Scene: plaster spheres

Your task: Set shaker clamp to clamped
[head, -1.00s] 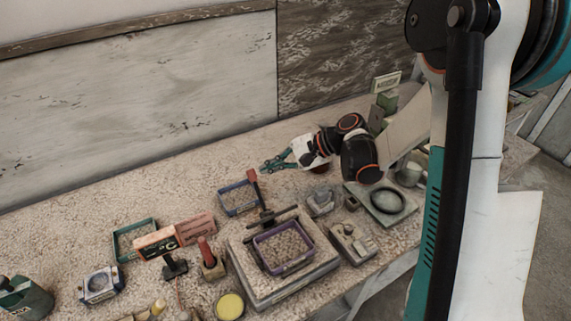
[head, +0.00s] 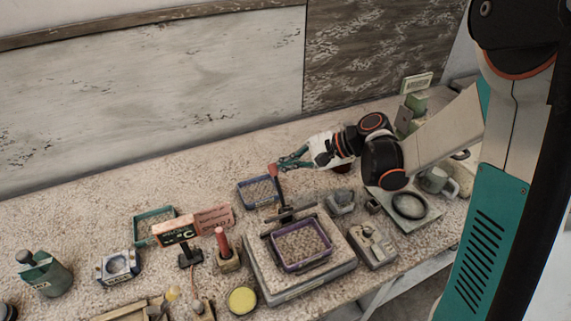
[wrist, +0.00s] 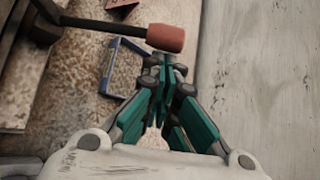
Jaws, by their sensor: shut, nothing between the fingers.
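The shaker (head: 322,277) is a grey flat box on the bench, with a purple-rimmed tray (head: 302,265) on top. Its clamp lever (head: 279,192) is a dark arm that stands up at the back of the tray, with a red grip (head: 273,170) at its end. In the wrist view the red grip (wrist: 165,38) lies just beyond my fingertips, at the end of a dark rod. My gripper (head: 283,164) is shut and empty, close behind the red grip. Its teal fingers (wrist: 168,68) are together. I cannot tell whether they touch the grip.
A blue-rimmed tray (head: 258,191) lies left of the lever. A red-handled block (head: 226,252), a small red sign (head: 175,231) and a yellow-topped dish (head: 242,300) stand left of the shaker. A grey device (head: 372,245) stands close on its right. The wall rises behind the bench.

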